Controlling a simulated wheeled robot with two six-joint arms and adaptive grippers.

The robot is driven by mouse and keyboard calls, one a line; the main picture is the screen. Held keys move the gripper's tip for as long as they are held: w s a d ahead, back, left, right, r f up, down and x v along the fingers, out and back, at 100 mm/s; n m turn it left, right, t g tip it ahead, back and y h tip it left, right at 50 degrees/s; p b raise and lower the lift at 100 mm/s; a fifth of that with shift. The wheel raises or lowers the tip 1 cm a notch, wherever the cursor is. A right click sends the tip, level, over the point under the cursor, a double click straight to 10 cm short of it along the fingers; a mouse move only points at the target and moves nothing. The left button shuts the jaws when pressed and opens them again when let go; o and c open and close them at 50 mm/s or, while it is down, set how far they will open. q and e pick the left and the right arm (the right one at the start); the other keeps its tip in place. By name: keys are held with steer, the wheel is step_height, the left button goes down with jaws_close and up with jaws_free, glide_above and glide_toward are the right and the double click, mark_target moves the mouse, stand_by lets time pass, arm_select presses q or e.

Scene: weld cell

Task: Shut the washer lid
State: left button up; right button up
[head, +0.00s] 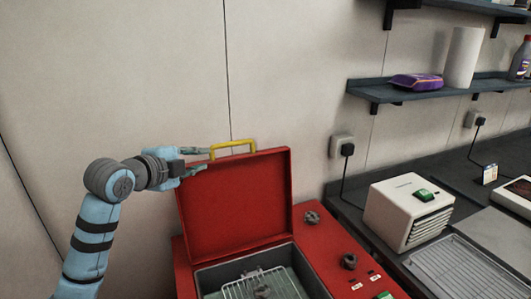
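The red washer (308,240) stands at the bottom middle of the head view. Its red lid (236,208) is raised, leaning steeply at the back of the open tub. A yellow handle (233,146) is on the lid's top edge. My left gripper (206,159) is at the lid's upper left corner, left of the handle. Its two fingers are spread apart and point right, with nothing visibly held between them. I cannot tell whether a finger touches the lid. My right gripper is not in view.
A wire basket (252,287) with a dark part sits inside the tub. Two dark knobs are on the washer's top, right of the opening. A white boxy unit (405,208) and a metal tray (465,268) are on the dark counter at right. Shelves hang above it.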

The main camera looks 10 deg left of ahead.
mark_target(229, 144)
arm_select(q)
steer(key=shift+n+h, duration=0.4)
steer(key=x, duration=0.4)
steer(key=r+p+x, duration=0.1)
steer(key=x, duration=0.3)
steer(key=r+p+x, duration=0.1)
steer(key=x, duration=0.4)
steer(key=shift+w+d+r, duration=0.15)
steer(key=shift+w+d, duration=0.05)
steer(key=shift+w, duration=0.05)
steer(key=shift+w+f, duration=0.2)
steer(key=shift+w, duration=0.35)
jaws_close()
